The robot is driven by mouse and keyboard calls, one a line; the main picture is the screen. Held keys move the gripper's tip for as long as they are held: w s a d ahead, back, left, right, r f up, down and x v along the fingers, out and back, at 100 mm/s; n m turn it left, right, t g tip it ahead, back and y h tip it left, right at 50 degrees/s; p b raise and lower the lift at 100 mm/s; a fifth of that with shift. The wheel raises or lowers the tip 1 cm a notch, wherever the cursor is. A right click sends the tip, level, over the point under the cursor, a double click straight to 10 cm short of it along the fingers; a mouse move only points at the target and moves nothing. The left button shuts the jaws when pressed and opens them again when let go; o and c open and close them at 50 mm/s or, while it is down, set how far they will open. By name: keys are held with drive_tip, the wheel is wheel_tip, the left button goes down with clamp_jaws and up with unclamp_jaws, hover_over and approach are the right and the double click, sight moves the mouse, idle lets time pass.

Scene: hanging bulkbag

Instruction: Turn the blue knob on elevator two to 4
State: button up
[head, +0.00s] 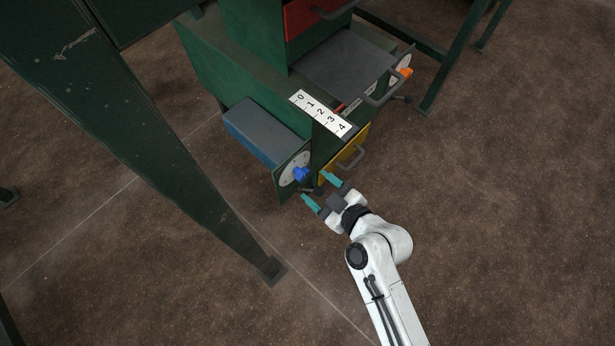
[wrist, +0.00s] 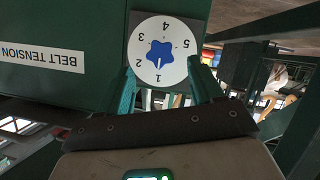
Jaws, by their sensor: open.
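The blue knob (head: 301,174) sits on a round white dial (head: 293,165) on the front of a green machine (head: 240,65). In the wrist view the star-shaped knob (wrist: 159,54) is at the centre of the dial (wrist: 176,72), which shows numbers 1 to 5 upside down. A white mark on the knob points down, about at 1. My gripper (head: 314,185) is open and empty, just in front of the knob. Its teal fingers (wrist: 160,68) straddle the lower part of the dial, and contact with the knob is not visible. No elevator number is readable.
A "BELT TENSION" label (wrist: 40,54) is left of the dial in the wrist view. An orange knob (head: 404,73) is on the machine's far side. A yellow drawer (head: 336,165) with a grey handle is close right of my gripper. A green leg (head: 150,130) stands left.

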sight(305, 177)
drive_tip(key=shift+b+x, duration=0.6)
drive_tip(key=shift+x, duration=2.15)
drive_tip(key=shift+c, duration=0.2)
drive_tip(key=c, duration=1)
